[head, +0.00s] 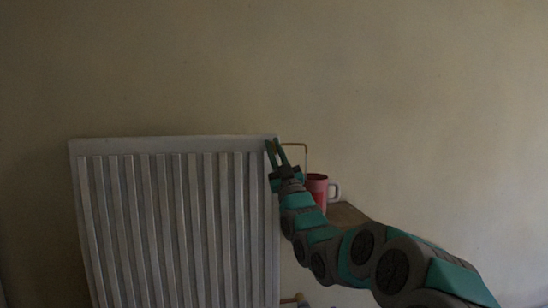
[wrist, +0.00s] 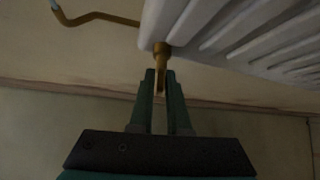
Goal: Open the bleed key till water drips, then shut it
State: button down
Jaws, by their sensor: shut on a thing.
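A white ribbed radiator (head: 175,220) stands against the wall; its edge also shows at the top of the wrist view (wrist: 240,35). My gripper (head: 273,150) is at the radiator's top right corner. In the wrist view my gripper (wrist: 161,85) is shut on the brass bleed key (wrist: 161,64), whose stem meets the radiator's corner. A thin bent brass pipe (head: 306,150) rises just right of the corner; it also shows at the top left of the wrist view (wrist: 95,16). No water drops are visible.
A red mug (head: 318,190) with a white handle stands on a small brown shelf (head: 346,214) right of the radiator, partly behind my arm. A copper-coloured valve (head: 294,299) is low by the radiator's right side. The wall above is bare.

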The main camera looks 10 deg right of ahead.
jog(key=shift+m+t+h, duration=0.5)
jog(key=shift+m+h, duration=2.3)
jog(key=shift+m, duration=0.2)
jog(key=shift+m+h, duration=0.4)
jog(key=shift+m, duration=0.1)
jog(key=c, duration=1)
grip_release()
jog(key=shift+o, duration=0.2)
jog(key=v, duration=0.7)
jog(key=shift+s+f, duration=0.25)
jog(key=shift+s, duration=0.05)
